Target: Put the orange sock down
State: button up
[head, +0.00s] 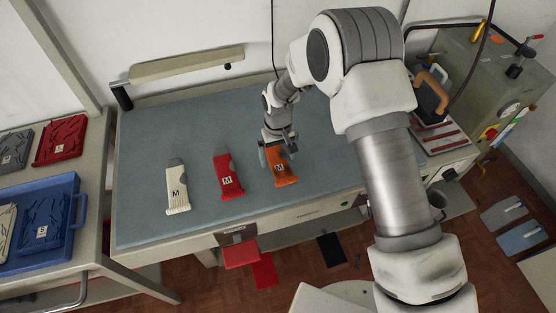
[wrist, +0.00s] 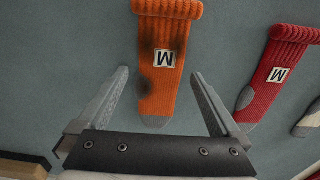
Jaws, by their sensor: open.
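The orange sock (head: 286,172) lies flat on the grey-blue table top (head: 140,150), at the right end of a row of socks. It has a white M label and a grey toe. In the wrist view the orange sock (wrist: 165,60) shows its ribbed cuff at the top and its grey toe between my fingers, with dark smudges on its middle. My gripper (head: 275,153) is open above its toe end. In the wrist view my gripper's fingers (wrist: 160,85) stand apart on either side of the sock, and neither is seen touching it.
A red sock (head: 228,175) and a cream sock (head: 177,187) lie to the left. A press (head: 432,95) stands at the right. The table's left part is clear.

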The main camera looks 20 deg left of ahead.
jog(key=c, duration=1.2)
jog(key=shift+r, duration=0.1)
